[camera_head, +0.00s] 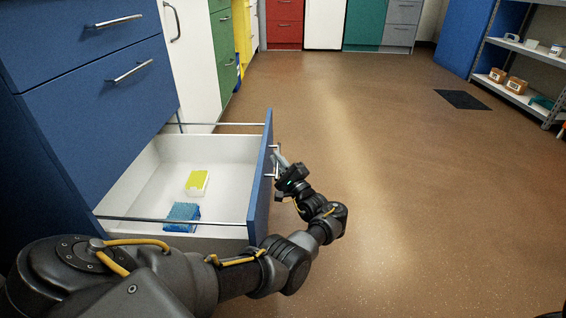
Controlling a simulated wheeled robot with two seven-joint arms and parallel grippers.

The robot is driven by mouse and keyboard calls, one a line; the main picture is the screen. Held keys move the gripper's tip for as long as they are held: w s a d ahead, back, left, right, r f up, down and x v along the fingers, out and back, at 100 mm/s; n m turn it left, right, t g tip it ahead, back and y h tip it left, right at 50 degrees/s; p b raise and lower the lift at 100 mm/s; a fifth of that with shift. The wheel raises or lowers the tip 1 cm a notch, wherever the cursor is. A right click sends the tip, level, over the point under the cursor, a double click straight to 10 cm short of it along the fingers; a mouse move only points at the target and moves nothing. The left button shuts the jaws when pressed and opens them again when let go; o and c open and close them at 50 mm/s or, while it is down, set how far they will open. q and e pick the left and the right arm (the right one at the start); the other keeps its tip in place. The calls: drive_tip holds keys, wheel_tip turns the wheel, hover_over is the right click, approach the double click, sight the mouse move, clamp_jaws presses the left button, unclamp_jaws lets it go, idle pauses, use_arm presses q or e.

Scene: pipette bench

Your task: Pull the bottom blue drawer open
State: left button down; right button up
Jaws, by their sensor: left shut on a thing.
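The bottom blue drawer (261,188) stands pulled well out of the blue cabinet (98,100). Its white inside (150,185) shows, with a yellow-topped box (197,182) and a blue box (182,214) lying in it. My left arm reaches in from the left, around the near side of the drawer front. My left gripper (280,165) is at the outer face of the front, shut on the drawer's metal handle (274,160). The fingertips are small and partly hidden. My right gripper is not in view.
Two closed blue drawers with bar handles (131,72) are above the open one. A metal shelf (513,92) with small boxes stands at the far right. A dark mat (462,99) lies on the brown floor (420,200), which is otherwise clear to the right.

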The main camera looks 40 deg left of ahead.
use_arm(q)
drive_tip(key=shift+w+d, duration=0.2)
drive_tip(key=shift+d, duration=0.15)
drive_tip(key=c, duration=1.8)
unclamp_jaws()
drive_tip(key=shift+o, duration=0.2)
drive_tip(key=shift+d, duration=0.1)
drive_tip(key=b+v, duration=0.1)
drive_tip(key=v, duration=0.9)
drive_tip(key=shift+d+f+b, duration=0.15)
drive_tip(key=shift+d+b, duration=0.15)
drive_tip(key=shift+d, duration=0.05)
